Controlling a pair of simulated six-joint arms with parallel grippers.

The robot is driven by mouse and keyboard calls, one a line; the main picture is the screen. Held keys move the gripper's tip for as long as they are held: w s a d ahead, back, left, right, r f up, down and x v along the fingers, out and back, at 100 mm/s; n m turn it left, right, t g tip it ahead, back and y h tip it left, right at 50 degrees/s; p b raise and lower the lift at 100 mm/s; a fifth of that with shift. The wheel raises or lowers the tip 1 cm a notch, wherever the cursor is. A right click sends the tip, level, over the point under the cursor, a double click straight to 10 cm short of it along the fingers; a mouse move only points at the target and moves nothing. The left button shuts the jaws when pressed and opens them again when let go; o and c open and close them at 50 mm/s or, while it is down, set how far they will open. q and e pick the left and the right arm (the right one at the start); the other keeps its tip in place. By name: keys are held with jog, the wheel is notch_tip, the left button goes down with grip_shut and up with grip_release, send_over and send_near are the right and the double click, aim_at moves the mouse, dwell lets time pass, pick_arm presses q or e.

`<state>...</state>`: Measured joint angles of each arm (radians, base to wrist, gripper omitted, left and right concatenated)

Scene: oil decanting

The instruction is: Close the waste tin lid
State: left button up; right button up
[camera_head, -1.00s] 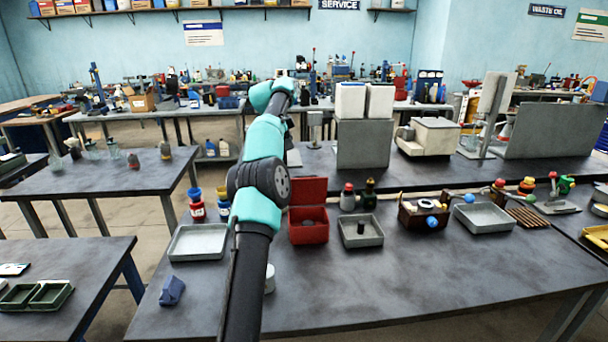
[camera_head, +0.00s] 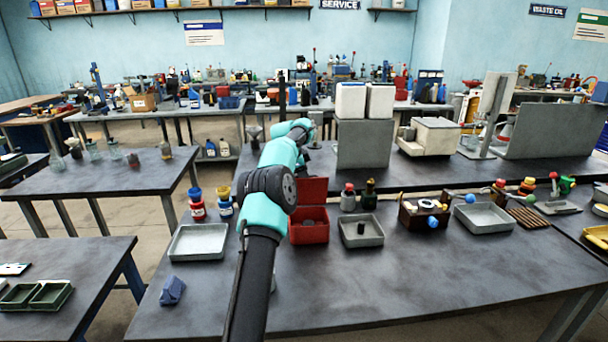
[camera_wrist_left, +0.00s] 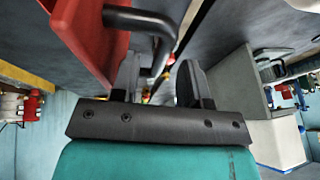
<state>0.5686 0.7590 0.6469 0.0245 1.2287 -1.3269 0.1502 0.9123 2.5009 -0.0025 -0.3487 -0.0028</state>
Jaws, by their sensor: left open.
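The waste tin is a red box (camera_head: 309,232) on the front table, with its red lid (camera_head: 314,190) standing open at the back. In the left wrist view, the red lid (camera_wrist_left: 88,45) fills the upper left. A dark bent handle (camera_wrist_left: 150,22) sticks out from it. In the head view my left arm reaches past the tin's left side and the gripper is mostly hidden. My right gripper is not in view.
A grey tray (camera_head: 361,243) holding a small dark item stands right of the tin. Another tray (camera_head: 171,250) and a blue block (camera_head: 172,291) are left of my arm. Two bottles (camera_head: 347,197) stand behind the grey tray. The front right of the table is clear.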

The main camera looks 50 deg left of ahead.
pick_arm(q)
jog(key=shift+w+f, duration=0.2)
jog(key=shift+f, duration=0.15)
grip_shut()
dwell(0.4)
